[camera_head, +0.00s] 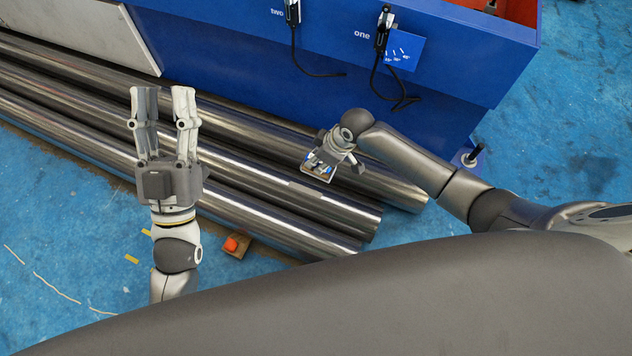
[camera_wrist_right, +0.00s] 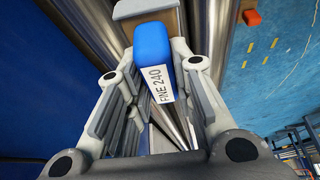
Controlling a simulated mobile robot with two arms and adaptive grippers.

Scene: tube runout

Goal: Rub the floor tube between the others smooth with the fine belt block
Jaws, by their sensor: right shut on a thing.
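Three shiny metal tubes lie side by side on the floor: a back tube (camera_head: 255,130), a middle tube (camera_head: 345,211) and a front tube (camera_head: 275,222). A paler patch shows on the middle tube near its right end. My right gripper (camera_head: 328,160) is shut on the fine belt block (camera_wrist_right: 152,45), which has a blue body and a white "FINE 240" label in the right wrist view. The block appears over the back and middle tubes; I cannot tell whether it touches either. My left gripper (camera_head: 161,95) is open and empty above the tubes, fingers pointing away from me.
A blue bench (camera_head: 440,60) stands behind the tubes, with hanging tools marked "two" (camera_head: 292,12) and "one" (camera_head: 383,30) and their black cords. A small wooden wedge with an orange part (camera_head: 232,244) lies at the front tube.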

